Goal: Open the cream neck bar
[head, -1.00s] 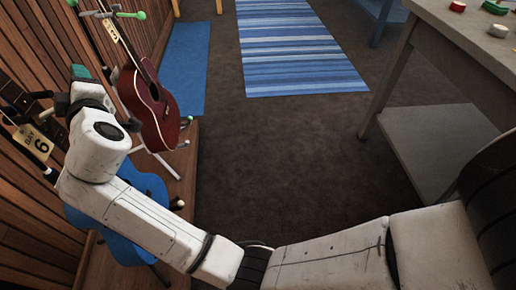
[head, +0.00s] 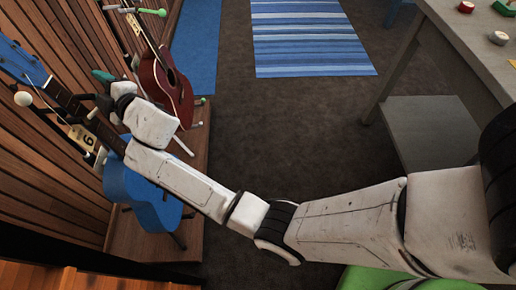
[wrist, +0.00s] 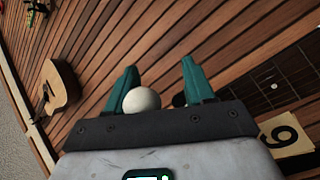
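In the wrist view a cream ball (wrist: 142,100), likely an end of the cream neck bar, shows between the teal fingers of my gripper (wrist: 160,85), nearer the left one. The fingers stand apart, so my gripper is open; I cannot tell whether it touches the ball. In the head view my gripper (head: 103,76) is just right of the blue ukulele's neck (head: 66,102). A cream ball (head: 23,98) shows left of that neck. The blue ukulele's body (head: 140,203) is partly hidden behind my arm. The rest of the bar is hard to make out.
A tag marked 6 (head: 84,138) hangs by the blue ukulele's neck. A red ukulele (head: 168,88) stands behind, with a green-tipped bar (head: 150,12) at its neck. The slatted wall (head: 45,165) is close on the left. A table (head: 440,50) stands right; the floor between is clear.

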